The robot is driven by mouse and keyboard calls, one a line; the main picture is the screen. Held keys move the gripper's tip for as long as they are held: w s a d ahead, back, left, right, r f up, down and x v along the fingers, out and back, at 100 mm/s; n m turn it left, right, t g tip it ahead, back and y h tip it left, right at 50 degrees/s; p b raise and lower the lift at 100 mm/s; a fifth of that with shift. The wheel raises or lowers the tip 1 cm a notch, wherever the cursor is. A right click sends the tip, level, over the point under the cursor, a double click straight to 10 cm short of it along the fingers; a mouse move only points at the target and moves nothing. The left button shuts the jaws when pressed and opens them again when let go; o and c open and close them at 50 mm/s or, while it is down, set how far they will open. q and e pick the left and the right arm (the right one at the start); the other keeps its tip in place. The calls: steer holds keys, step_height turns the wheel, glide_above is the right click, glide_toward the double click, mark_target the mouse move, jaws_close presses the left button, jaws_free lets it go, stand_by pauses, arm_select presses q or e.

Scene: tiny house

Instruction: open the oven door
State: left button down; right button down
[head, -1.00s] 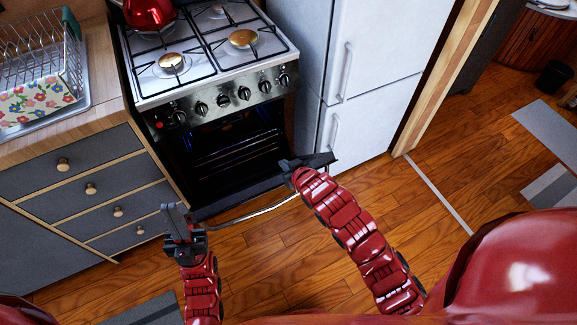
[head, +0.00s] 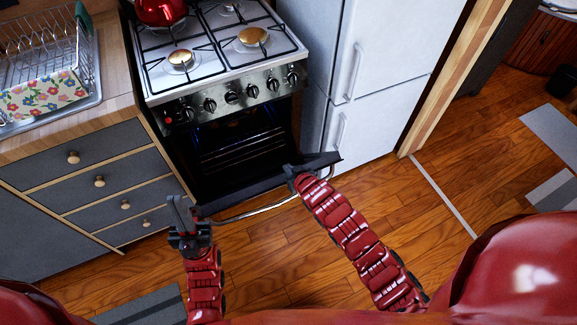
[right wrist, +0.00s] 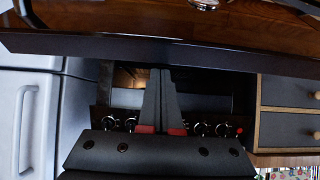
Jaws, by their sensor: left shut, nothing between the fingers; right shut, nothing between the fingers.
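The oven (head: 235,150) stands under the gas hob. Its dark door (head: 240,195) is partly open, tilted down toward me, and the racks inside show. The silver handle (head: 262,210) runs along the door's front side. My left gripper (head: 178,207) is shut and empty by the door's left end. My right gripper (head: 297,170) is at the door's right end; its fingertips are hard to make out in the head view. In the right wrist view its fingers (right wrist: 157,95) are together and empty, close to the door edge (right wrist: 170,50). Contact with the door cannot be told.
A grey drawer unit (head: 95,185) stands left of the oven, with a dish rack (head: 45,70) on its counter. A white fridge (head: 365,60) stands to the right. A red kettle (head: 160,10) sits on the hob. Wooden floor (head: 270,260) in front is clear.

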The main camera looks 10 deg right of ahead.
steer(key=shift+s, duration=0.1)
steer(key=s+d+f+t+y+b, duration=0.1)
steer(key=s+d+f+t+b, duration=0.2)
steer(key=s+f+b, duration=0.7)
steer(key=s+d+f+t+y+b, duration=0.1)
steer(key=s+d+f+t+b, duration=0.3)
steer(key=s+f+b, duration=0.7)
step_height(320, 180, down, 8)
steer(key=t+b, duration=0.1)
steer(key=b, duration=0.2)
steer(key=shift+s+r+y, duration=0.2)
steer(key=shift+r+y, duration=0.05)
steer(key=shift+y, duration=0.05)
